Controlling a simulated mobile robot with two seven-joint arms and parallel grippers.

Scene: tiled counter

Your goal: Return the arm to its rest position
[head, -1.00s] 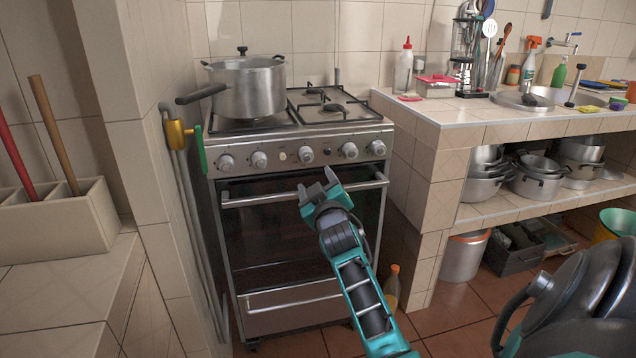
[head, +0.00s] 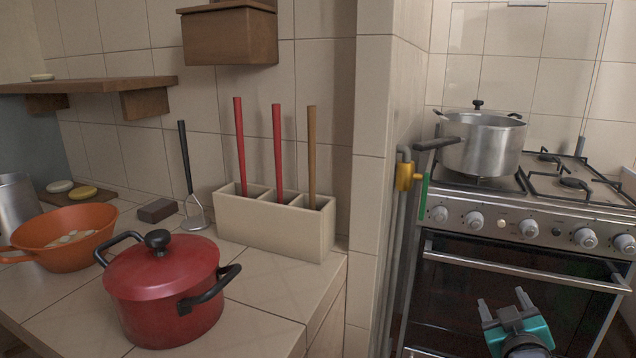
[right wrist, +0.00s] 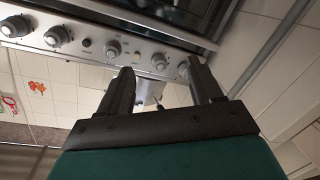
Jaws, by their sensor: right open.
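My right gripper (head: 503,309) is at the lower right of the head view, in front of the stove's oven door. Its two fingers stand apart with nothing between them. In the right wrist view, the open fingers (right wrist: 165,88) point toward the stove's knob panel (right wrist: 125,40). My left gripper is in neither view.
The stove (head: 520,215) carries a silver pot (head: 485,145). A red lidded pot (head: 160,290), an orange bowl (head: 62,238) and a divided holder (head: 275,225) with long handles stand on the tiled counter at left. A wall corner (head: 372,150) separates counter and stove.

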